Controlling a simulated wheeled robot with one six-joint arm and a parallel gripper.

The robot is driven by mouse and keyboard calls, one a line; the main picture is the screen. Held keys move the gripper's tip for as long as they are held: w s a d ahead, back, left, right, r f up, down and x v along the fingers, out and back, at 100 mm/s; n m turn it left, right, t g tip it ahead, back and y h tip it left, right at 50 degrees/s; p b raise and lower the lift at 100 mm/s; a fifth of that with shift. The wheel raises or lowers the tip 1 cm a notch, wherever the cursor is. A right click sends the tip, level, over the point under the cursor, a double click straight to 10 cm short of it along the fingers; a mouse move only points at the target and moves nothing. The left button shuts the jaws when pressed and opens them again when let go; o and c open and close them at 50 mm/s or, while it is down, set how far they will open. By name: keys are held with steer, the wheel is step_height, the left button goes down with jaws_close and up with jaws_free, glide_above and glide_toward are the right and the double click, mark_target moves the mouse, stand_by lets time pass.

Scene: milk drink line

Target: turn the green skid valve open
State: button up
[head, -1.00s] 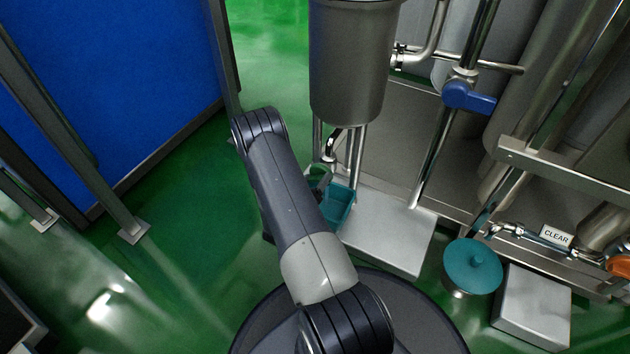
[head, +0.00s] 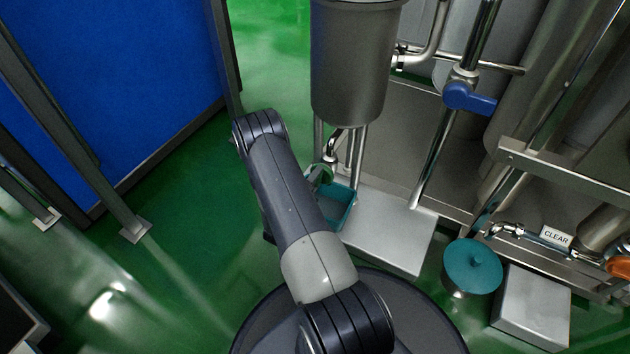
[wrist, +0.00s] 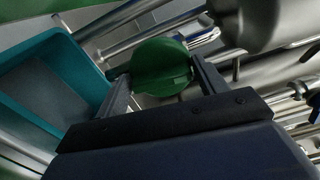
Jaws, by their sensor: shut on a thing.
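The green valve handle (wrist: 160,68), a rounded green piece, is between the two fingers of my gripper (wrist: 158,78) in the wrist view. The fingers close on it from left and right. Bright metal pipes run behind and beside it. In the head view a bit of green handle (head: 319,176) shows beside my arm, below the steel tank. My arm hides most of the gripper there. I cannot read the exact angle of the valve.
A teal open bin (head: 343,213) stands close by and shows at left in the wrist view (wrist: 90,62). A steel tank (head: 352,70) hangs above. A blue valve handle (head: 468,97), teal-lidded pot (head: 473,265) and steel boxes are to the right. Green floor is free at left.

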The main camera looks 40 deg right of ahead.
steer(key=shift+f+n, duration=0.1)
steer(key=shift+n, duration=0.5)
steer(key=shift+c, duration=0.2)
steer(key=o, duration=0.9)
steer(key=shift+p+v, duration=1.75)
steer(key=shift+v, duration=3.7)
steer(key=shift+d, duration=0.15)
